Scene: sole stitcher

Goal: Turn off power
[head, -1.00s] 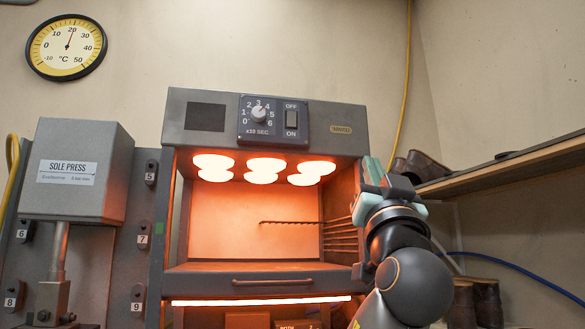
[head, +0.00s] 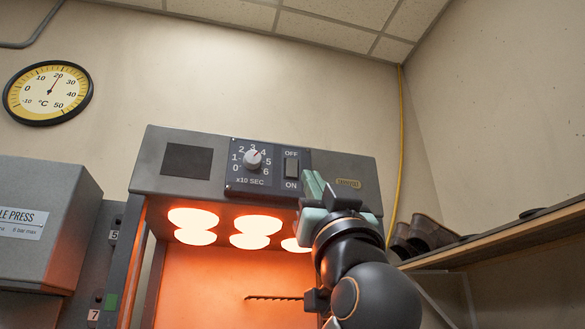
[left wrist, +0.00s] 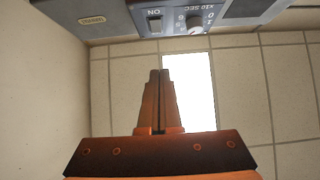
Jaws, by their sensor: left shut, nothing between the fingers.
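The power switch (head: 291,166) is a dark rocker between the labels OFF above and ON below, on the heater's front panel (head: 268,169). It also shows upside down at the top of the left wrist view (left wrist: 155,24). The heat lamps (head: 256,224) glow orange-white. My left gripper (head: 313,185) is just below and right of the switch in the head view. In the left wrist view its two fingers (left wrist: 158,76) are together and empty, with a visible gap in the picture between their tips and the switch. My right gripper is not in view.
A timer dial (head: 253,159) sits left of the switch. A grey sole press (head: 45,223) stands at the left. A shelf (head: 500,234) with dark shoes (head: 424,232) is on the right wall. A thin rod (head: 272,298) shows in the lit chamber.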

